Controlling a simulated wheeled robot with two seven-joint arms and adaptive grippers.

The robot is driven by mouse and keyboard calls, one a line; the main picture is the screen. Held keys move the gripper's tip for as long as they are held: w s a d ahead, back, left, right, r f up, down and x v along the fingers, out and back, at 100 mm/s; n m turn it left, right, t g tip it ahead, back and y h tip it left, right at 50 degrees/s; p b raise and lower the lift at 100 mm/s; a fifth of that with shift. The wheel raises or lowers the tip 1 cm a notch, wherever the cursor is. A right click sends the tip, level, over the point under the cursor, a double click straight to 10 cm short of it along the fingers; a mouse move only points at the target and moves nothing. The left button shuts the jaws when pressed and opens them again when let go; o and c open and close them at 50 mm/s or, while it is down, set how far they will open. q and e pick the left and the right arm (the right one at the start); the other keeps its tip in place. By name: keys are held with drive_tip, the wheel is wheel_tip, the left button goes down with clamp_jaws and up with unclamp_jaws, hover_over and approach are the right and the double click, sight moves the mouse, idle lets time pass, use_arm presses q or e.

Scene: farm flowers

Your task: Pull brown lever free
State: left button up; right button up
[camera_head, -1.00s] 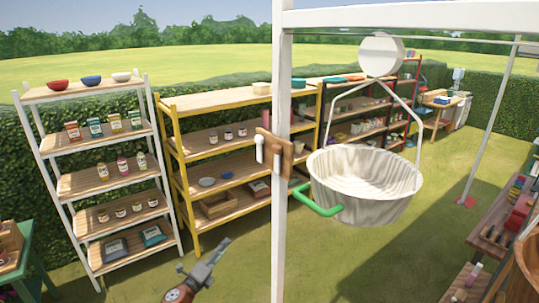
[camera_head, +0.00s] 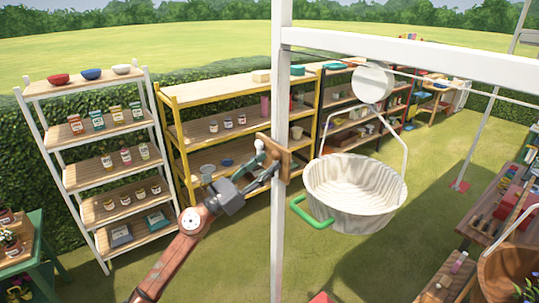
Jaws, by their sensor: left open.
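A brown wooden piece (camera_head: 284,160) sits on the white upright post (camera_head: 280,230), with a pale peg (camera_head: 259,146) on its left side. My left gripper (camera_head: 265,165) is open and reaches up from the lower left, its fingers close beside the brown piece and the peg. I cannot tell whether the fingers touch them. A white ribbed bucket (camera_head: 355,190) with a green handle (camera_head: 312,216) hangs to the right of the post. My right gripper is not in view.
A white shelf rack (camera_head: 90,165) and a yellow shelf rack (camera_head: 170,130) with jars and bowls stand behind on the left. A white beam (camera_head: 420,58) crosses above the bucket. A long table (camera_head: 480,215) stands at the right. Grass lies open between.

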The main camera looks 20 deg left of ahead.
use_arm(q)
drive_tip(key=shift+p+x, duration=0.3)
drive_tip(key=shift+x, duration=0.85)
drive_tip(key=shift+c, duration=0.7)
clamp_jaws()
